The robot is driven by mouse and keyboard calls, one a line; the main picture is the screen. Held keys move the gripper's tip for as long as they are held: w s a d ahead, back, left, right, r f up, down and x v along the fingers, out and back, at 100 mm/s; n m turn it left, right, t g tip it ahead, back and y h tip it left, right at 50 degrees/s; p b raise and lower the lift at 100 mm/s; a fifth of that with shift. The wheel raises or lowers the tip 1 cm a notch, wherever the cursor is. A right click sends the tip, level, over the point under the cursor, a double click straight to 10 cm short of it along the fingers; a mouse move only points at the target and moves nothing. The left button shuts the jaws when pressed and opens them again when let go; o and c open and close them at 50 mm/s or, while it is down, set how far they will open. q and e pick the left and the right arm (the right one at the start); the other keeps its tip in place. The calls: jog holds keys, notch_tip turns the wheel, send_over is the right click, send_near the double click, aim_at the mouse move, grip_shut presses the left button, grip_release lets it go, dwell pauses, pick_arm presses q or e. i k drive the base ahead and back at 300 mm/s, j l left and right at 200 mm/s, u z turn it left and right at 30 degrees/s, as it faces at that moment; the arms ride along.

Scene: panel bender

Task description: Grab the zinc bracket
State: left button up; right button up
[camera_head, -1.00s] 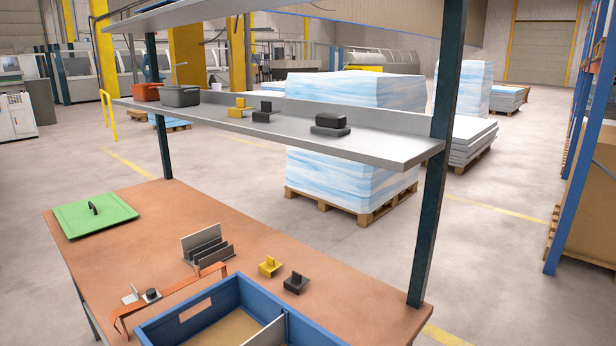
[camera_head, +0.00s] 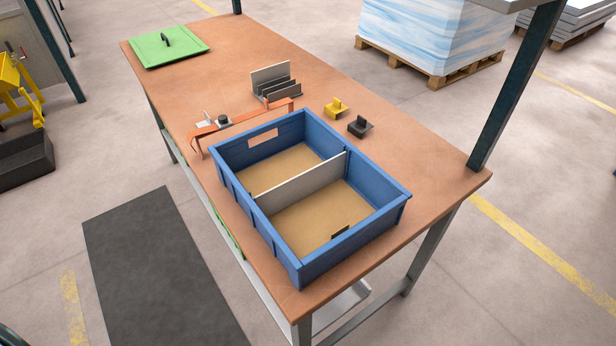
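A small light-grey metal piece (camera_head: 205,119), which looks like the zinc bracket, is on the brown worktable (camera_head: 400,150) near its left edge. It has an upright plate and lies just behind a long orange strip-shaped part (camera_head: 240,118). A small black knob-like piece (camera_head: 223,120) is right beside it. Its lower part is partly hidden by the orange part. Neither of my grippers is in view.
A blue crate (camera_head: 378,212) with a grey divider (camera_head: 305,183) fills the near table. A dark post (camera_head: 515,90) rises at the right.

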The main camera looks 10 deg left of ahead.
aim_at(208, 121)
jog(key=j, duration=0.45)
jog(key=k+j+z, duration=0.15)
jog(key=j, duration=0.7)
jog(key=k+j+z, duration=0.15)
jog(key=j, duration=0.3)
jog(key=i+j+z, duration=0.1)
jog(key=j, duration=0.3)
jog(key=i+j, duration=0.25)
jog(key=i+j+z, duration=0.15)
jog(key=j, duration=0.35)
jog(key=i+j, duration=0.1)
jog(key=j, duration=0.3)
jog(key=i+j+z, duration=0.1)
jog(key=i+j, duration=0.1)
